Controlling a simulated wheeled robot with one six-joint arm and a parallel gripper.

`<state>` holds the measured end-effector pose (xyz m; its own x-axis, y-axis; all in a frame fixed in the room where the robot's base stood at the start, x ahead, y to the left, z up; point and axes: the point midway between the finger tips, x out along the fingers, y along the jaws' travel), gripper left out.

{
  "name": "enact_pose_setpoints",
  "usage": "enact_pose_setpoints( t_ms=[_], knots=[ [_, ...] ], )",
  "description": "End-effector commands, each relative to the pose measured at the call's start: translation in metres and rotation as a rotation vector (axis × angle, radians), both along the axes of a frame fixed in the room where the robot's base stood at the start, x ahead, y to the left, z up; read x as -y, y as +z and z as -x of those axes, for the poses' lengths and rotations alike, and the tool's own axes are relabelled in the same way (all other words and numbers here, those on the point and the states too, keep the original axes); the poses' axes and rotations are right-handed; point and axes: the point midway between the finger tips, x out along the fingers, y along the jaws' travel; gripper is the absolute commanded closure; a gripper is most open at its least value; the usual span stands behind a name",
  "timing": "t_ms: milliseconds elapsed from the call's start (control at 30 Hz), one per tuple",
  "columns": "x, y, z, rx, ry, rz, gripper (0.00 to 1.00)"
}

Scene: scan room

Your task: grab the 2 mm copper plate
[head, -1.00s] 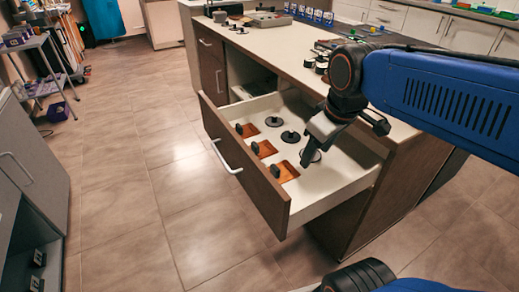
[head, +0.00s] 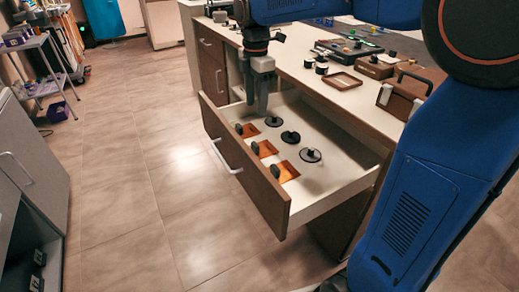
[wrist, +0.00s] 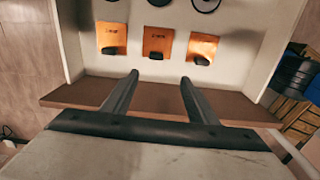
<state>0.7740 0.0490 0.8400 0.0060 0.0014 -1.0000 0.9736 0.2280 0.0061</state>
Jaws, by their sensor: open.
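Three copper plates lie in a row in the open drawer (head: 232,150), each with a black grip: the far plate (head: 250,131), the middle plate (head: 266,150) and the near plate (head: 289,173). In the wrist view they are the left plate (wrist: 110,36), the middle plate (wrist: 157,40) and the right plate (wrist: 202,45). They bear small dark marks that are too small to read, so I cannot tell which is 2 mm. My gripper (head: 257,112) hangs fingers down over the drawer's far end. It is open and empty (wrist: 159,77), apart from the plates.
Black round discs (head: 290,137) lie beside the plates. The brown drawer front (wrist: 160,98) crosses below my fingers in the wrist view. The counter above holds a brown tray (head: 339,81), a brown case (head: 402,97) and black cylinders (head: 321,67). Floor left of the drawer is clear.

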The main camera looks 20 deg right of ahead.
Motion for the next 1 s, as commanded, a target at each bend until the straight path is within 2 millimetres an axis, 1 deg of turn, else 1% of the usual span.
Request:
enact_pose_setpoints(
  t_ms=[133,233,600,733,833,1000],
  knots=[
    [-0.003,-0.006,-0.005,-0.009,0.034,0.002,0.47],
    [-0.003,-0.018,-0.005,-0.009,0.035,0.002,0.47],
    [-0.003,-0.084,-0.005,-0.011,0.033,0.003,0.47],
    [-0.003,-0.105,-0.005,-0.010,0.032,0.002,0.47],
    [-0.003,-0.115,-0.005,-0.008,0.032,0.002,0.47],
    [-0.004,-0.125,-0.005,-0.008,0.032,0.002,0.47]
  ],
)
